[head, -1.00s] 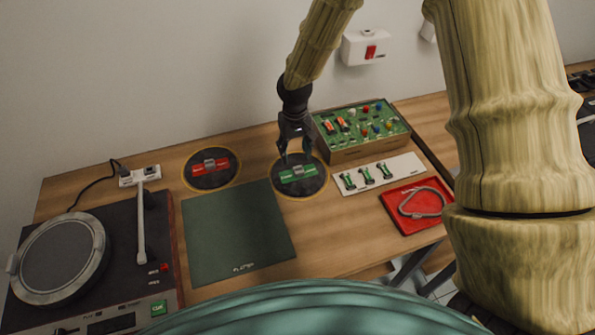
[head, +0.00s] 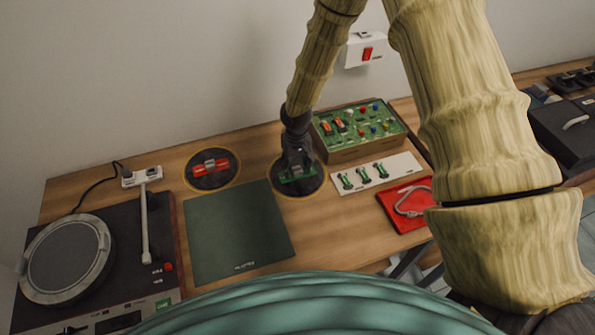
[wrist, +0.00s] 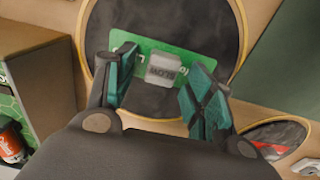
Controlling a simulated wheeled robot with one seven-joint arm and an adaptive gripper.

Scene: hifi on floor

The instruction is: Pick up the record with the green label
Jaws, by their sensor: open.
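The record with the green label (head: 311,186) is a dark disc with a thin yellow rim, lying flat on the wooden table. In the wrist view the record (wrist: 205,25) has a green rectangular label (wrist: 178,62) with a grey block (wrist: 162,68) standing on it. My gripper (head: 296,172) is right over the label. In the wrist view the gripper (wrist: 165,92) is open, one finger on each side of the grey block, apart from it. Whether the fingertips touch the label I cannot tell.
A record with a red label (head: 211,182) lies to the left. A dark green mat (head: 238,233) and a turntable (head: 68,259) are left of my gripper. A box with a green circuit-like top (head: 360,128) stands close on the right, beside a white strip (head: 398,169) and a red tray (head: 400,221).

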